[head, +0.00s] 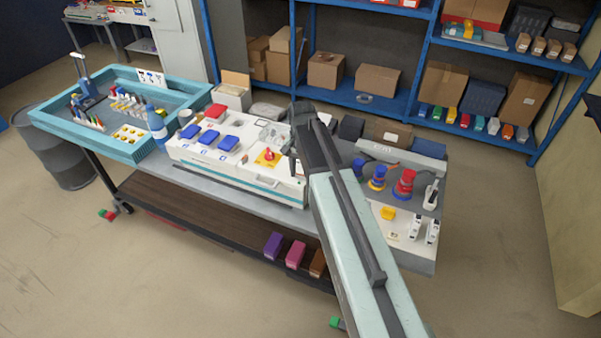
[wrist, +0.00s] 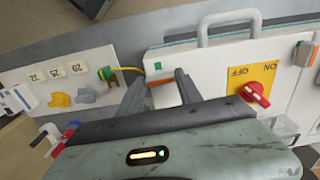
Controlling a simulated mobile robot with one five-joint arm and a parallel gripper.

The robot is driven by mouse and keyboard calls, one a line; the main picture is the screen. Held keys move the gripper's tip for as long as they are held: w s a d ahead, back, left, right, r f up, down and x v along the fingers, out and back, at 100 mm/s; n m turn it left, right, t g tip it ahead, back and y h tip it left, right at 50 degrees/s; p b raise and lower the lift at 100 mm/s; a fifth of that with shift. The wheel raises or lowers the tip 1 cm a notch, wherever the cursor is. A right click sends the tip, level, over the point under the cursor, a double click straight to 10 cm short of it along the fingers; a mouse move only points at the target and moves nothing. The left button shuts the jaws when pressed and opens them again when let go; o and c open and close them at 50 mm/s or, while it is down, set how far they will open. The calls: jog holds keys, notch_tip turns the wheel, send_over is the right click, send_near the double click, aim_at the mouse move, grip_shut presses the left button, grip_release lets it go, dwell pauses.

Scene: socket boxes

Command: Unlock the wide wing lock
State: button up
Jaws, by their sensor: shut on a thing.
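In the wrist view my gripper (wrist: 159,80) reaches to the end of a white socket box (wrist: 220,50) by its edge. Its two dark fingers stand apart, one on each side of a small white part with an orange-brown strip (wrist: 161,82), and are shut on it. This may be the wide wing lock; its shape is mostly hidden by the fingers and gripper body, so I cannot tell how it is turned. In the head view the white box (head: 183,155) stands on the bench, and my arm covers its right end and the fingertips.
A red rotary switch (wrist: 257,92) on a yellow ON/OFF plate sits right of my gripper. A grey handle (wrist: 204,24) sticks out from the box. A yellow cable (wrist: 129,68) runs close to the left finger. A panel with colored plugs (head: 405,185) stands at the right.

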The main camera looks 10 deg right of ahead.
jog(key=n, duration=0.4)
jog(key=shift+n, duration=0.3)
jog(key=n, duration=0.9)
jog(key=shift+n, duration=1.9)
jog(key=o, duration=1.4)
